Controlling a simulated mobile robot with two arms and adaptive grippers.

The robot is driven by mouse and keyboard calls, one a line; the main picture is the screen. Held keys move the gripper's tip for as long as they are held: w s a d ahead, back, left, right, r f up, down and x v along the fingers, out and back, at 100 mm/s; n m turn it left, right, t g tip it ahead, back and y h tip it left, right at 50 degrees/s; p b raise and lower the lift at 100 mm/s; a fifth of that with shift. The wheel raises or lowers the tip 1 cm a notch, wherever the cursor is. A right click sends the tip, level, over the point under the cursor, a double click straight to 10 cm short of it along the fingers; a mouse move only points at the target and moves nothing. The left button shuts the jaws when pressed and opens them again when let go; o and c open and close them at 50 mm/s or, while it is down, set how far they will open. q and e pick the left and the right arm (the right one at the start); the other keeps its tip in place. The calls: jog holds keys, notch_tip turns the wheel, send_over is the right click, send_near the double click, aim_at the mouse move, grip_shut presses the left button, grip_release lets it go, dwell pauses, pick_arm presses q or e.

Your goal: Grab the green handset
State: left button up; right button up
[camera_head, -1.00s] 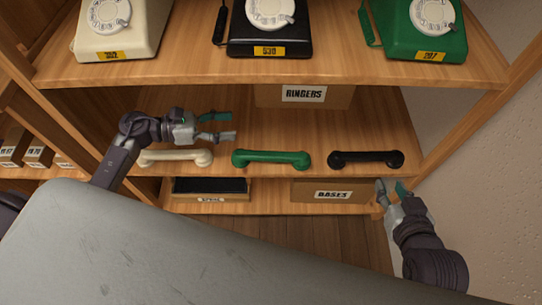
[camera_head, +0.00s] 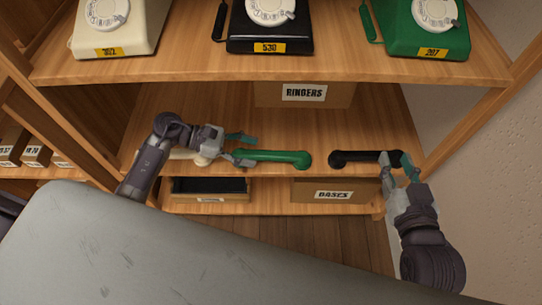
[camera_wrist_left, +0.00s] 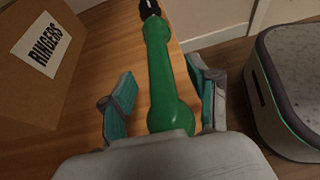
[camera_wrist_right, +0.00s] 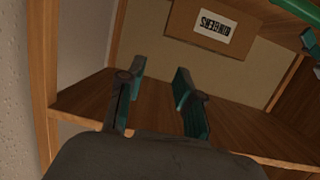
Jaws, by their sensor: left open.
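The green handset (camera_head: 277,157) lies on the middle shelf between the cream handset (camera_head: 180,154) and the black handset (camera_head: 352,158). My left gripper (camera_head: 248,147) is open at the green handset's left end, which it partly hides. In the left wrist view the green handset (camera_wrist_left: 159,75) runs between the two open fingers (camera_wrist_left: 160,98), with a gap on each side. My right gripper (camera_head: 398,164) is by the right end of the black handset in the head view. In the right wrist view its fingers (camera_wrist_right: 153,92) are apart with nothing between them.
The upper shelf (camera_head: 180,70) holds cream, black and green phones. A RINGERS box (camera_head: 305,95) stands behind the handsets. A BASES box (camera_head: 335,191) and a black-topped box (camera_head: 210,187) are below. A wooden post stands at the right.

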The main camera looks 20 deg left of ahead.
aim_at(259, 153)
pick_arm(q)
jog(key=shift+x, duration=1.85)
pick_arm(e)
jog(key=shift+w+a+r+t, duration=0.2)
jog(key=shift+r+t, duration=0.25)
jog(key=shift+r, duration=0.2)
jog(key=shift+w+a+r+t, duration=0.1)
jog(key=shift+w+r+t, duration=0.05)
jog(key=shift+r+t, duration=0.4)
pick_arm(q)
jog(key=shift+w, duration=0.1)
grip_shut()
